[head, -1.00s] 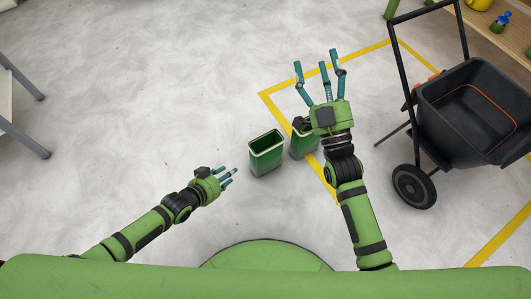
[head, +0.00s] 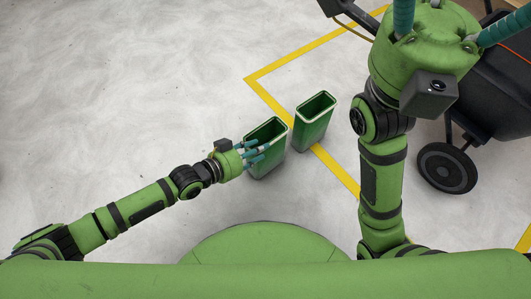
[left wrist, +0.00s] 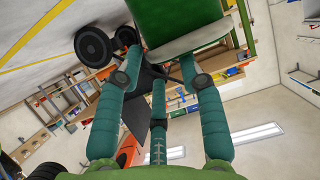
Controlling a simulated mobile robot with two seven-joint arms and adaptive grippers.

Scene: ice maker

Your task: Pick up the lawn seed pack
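No label is readable, so I cannot tell which is the lawn seed pack. My left gripper (head: 257,154) is at the front of the left pack, its teal fingers overlapping it in the picture; contact is unclear. In the left wrist view a green pack (left wrist: 178,20) with a pale face shows between and beyond the spread fingers (left wrist: 158,75). My right gripper (head: 450,20) is raised close to the head camera, fingers spread and partly cut off, with nothing visible in it.
A black wheelbarrow (head: 490,95) stands at the right, partly behind my right arm. A yellow floor line (head: 300,57) runs behind and beneath the right pack. The floor (head: 110,110) to the left is clear.

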